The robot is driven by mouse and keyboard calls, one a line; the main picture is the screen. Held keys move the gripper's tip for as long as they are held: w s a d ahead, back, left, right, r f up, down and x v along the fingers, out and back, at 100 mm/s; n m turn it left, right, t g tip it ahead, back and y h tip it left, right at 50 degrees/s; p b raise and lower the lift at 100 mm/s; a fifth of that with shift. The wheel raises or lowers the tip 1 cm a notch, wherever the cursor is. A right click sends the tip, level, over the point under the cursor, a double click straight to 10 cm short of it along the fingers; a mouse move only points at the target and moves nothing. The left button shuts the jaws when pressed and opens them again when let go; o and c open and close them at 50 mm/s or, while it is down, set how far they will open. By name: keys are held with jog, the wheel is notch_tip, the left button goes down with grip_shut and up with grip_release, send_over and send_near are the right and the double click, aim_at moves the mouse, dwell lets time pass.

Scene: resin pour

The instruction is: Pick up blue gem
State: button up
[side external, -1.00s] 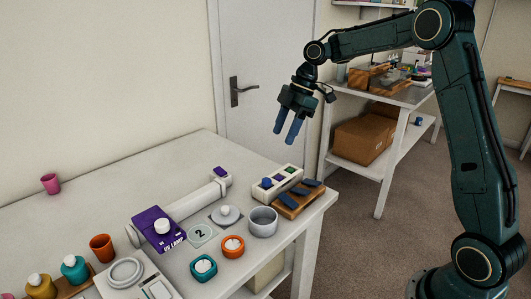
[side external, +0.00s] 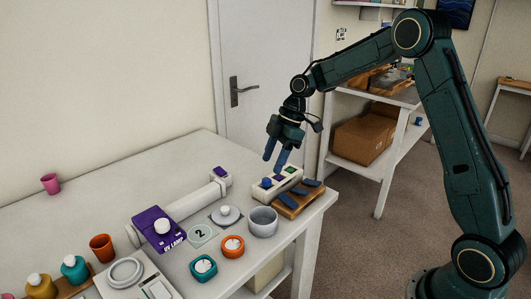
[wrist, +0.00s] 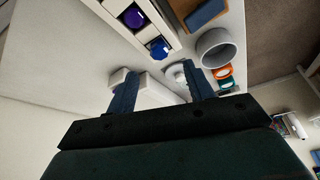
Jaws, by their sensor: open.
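The blue gem (side external: 266,183) sits at the near-left end of a white slotted holder (side external: 258,193) on the table. It also shows in the wrist view (wrist: 158,48), beside a purple gem (wrist: 132,17). My gripper (side external: 274,161) is open and empty, fingers pointing down, above the holder and close to the gems. In the wrist view my two fingers (wrist: 161,90) are spread apart, and the blue gem appears beyond them, not between them. In the side view a green piece lies at the holder's far end.
A wooden block with dark blue tools (side external: 288,203) lies right beside the holder. A grey bowl (side external: 263,222) stands in front. The back of the table is clear.

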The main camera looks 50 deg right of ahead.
aim_at(267, 179)
jog(key=shift+f, duration=0.2)
jog(key=shift+x, duration=2.5)
jog(key=shift+s+d, duration=0.1)
jog(key=shift+d, duration=0.05)
